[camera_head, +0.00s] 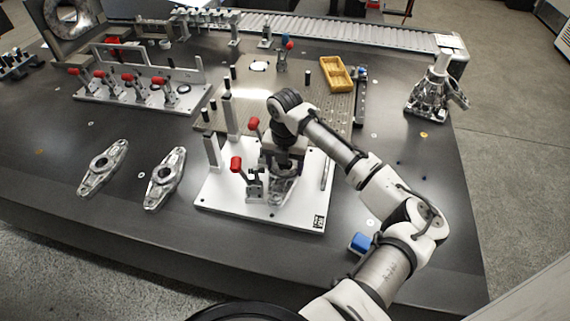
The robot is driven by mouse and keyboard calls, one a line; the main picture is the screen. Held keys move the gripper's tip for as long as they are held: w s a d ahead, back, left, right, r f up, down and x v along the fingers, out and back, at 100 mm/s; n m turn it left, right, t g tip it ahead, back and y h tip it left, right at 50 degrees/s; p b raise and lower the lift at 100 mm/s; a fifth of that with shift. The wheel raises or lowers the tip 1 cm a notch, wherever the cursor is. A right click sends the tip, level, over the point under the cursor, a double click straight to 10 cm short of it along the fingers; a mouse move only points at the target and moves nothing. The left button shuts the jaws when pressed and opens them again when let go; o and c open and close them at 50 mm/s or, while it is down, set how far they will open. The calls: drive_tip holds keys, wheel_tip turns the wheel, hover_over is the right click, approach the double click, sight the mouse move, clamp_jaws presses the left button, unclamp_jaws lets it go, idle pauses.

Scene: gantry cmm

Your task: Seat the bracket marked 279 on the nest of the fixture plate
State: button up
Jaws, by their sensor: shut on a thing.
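The white fixture plate (222,192) lies near the front edge of the table, with red-handled clamps, upright posts and a small black-and-white label on it. My gripper (284,172) points down over the middle of the plate and is shut on a silver metal bracket (283,190). The bracket is at or just above the nest; I cannot tell whether it touches. The gripper and a clamp hide part of the bracket and most of the nest. No number can be read on it.
Two similar silver brackets (103,168) (165,178) lie on the dark table to the left. A red-clamped fixture (140,92), a perforated plate (310,100) and a yellow tray (336,74) stand behind. A blue block (360,243) is at the front right.

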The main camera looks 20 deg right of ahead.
drive_tip(key=shift+f+b, duration=0.45)
drive_tip(key=shift+f, duration=0.25)
drive_tip(key=o, duration=1.4)
drive_tip(key=shift+o, duration=0.2)
wheel_tip(320, 180, up, 14)
drive_tip(key=b, duration=0.2)
drive_tip(key=shift+f, duration=0.1)
